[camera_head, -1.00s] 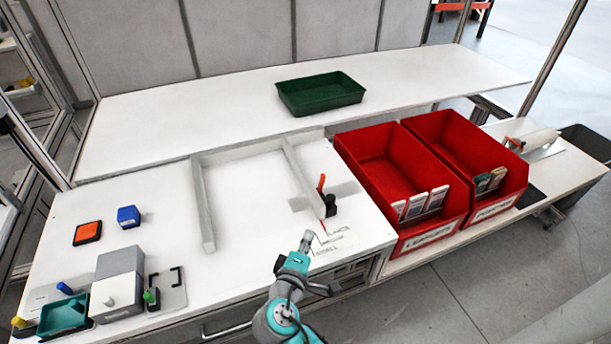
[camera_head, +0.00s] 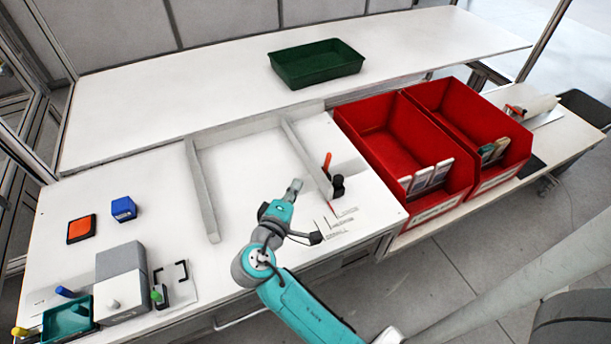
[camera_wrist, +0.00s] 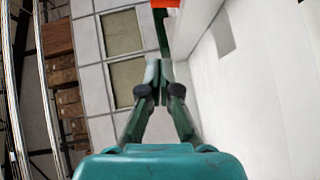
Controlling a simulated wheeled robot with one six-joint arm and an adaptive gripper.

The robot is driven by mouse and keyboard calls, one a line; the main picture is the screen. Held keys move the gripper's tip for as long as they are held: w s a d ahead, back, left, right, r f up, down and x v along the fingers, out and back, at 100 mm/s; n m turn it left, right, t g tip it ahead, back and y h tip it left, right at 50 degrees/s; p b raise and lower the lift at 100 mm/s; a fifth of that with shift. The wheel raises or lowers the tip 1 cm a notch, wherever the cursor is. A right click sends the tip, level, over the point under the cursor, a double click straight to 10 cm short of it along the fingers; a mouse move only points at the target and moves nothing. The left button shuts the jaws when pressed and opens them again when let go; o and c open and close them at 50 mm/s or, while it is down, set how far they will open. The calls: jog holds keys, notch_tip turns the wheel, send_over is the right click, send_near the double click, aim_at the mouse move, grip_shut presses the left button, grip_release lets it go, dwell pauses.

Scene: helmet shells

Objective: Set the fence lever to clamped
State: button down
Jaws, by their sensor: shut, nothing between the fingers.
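The fence lever (camera_head: 327,162) has an orange-red handle standing up beside the right bar of the pale fence (camera_head: 312,172). A black knob (camera_head: 338,187) sits close to its foot. Small printed lines and words (camera_head: 338,222) are on the bench in front of it, too small to read. My gripper (camera_head: 295,187) is shut and empty, left of the lever and apart from it in the head view. In the wrist view my gripper (camera_wrist: 158,72) has its fingertips together, with an orange-red piece (camera_wrist: 166,4) at the top edge; I cannot tell whether it is the lever.
Two red bins (camera_head: 400,150) with cards stand right of the fence. A green tray (camera_head: 315,66) lies on the back table. An orange pad (camera_head: 82,229), a blue block (camera_head: 124,209) and a grey box (camera_head: 122,275) are at left. The bench inside the fence is clear.

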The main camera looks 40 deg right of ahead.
aim_at(320, 170)
jog(key=x, duration=0.9)
jog(key=shift+d, duration=0.1)
jog(key=d, duration=0.2)
jog(key=s+d, duration=0.1)
jog(key=shift+f, duration=0.3)
jog(key=shift+d, duration=0.3)
jog(key=shift+d+y, duration=0.1)
jog(key=shift+y, duration=0.2)
